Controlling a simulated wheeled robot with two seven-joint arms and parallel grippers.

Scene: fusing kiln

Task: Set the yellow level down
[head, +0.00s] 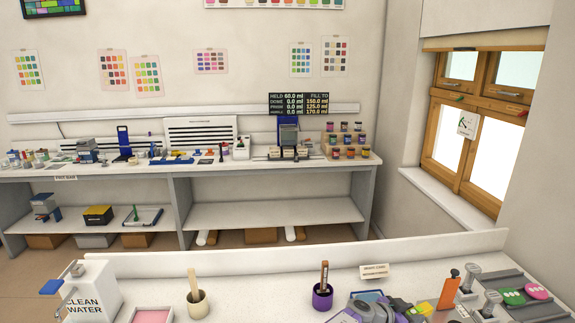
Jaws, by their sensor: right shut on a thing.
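The yellow level (425,308) shows as a small yellow patch at the bottom right of the head view, over the near white bench. My right gripper (409,309) is shut on it. The gripper and my wrist hide part of the level, and I cannot tell whether it touches the bench top. My left gripper is not in view.
A purple pot (322,297), a cream pot (198,303) and a clean-water tank (92,290) stand left. Bare bench lies between the pots.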

